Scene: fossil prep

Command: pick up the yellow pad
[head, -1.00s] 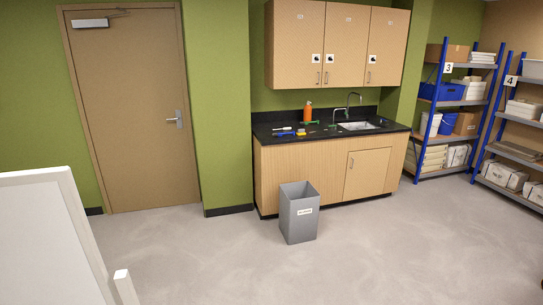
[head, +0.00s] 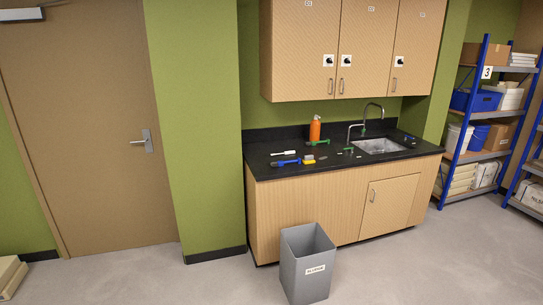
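A small yellow item (head: 309,161), which looks like the yellow pad, lies on the black countertop (head: 270,171) near its front left part. A blue tool (head: 285,163) lies just left of it, and a white tool (head: 284,153) lies behind that. A green-handled tool (head: 318,142) lies farther back, near an orange bottle (head: 315,128). Neither of my grippers shows in the head view.
A grey bin (head: 307,265) stands on the floor in front of the counter's wooden cabinet (head: 300,206). A sink (head: 380,146) with a tap is at the right of the counter. Wall cupboards (head: 345,50) hang above. Blue shelving (head: 473,120) stands at the right. The floor left of the bin is clear.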

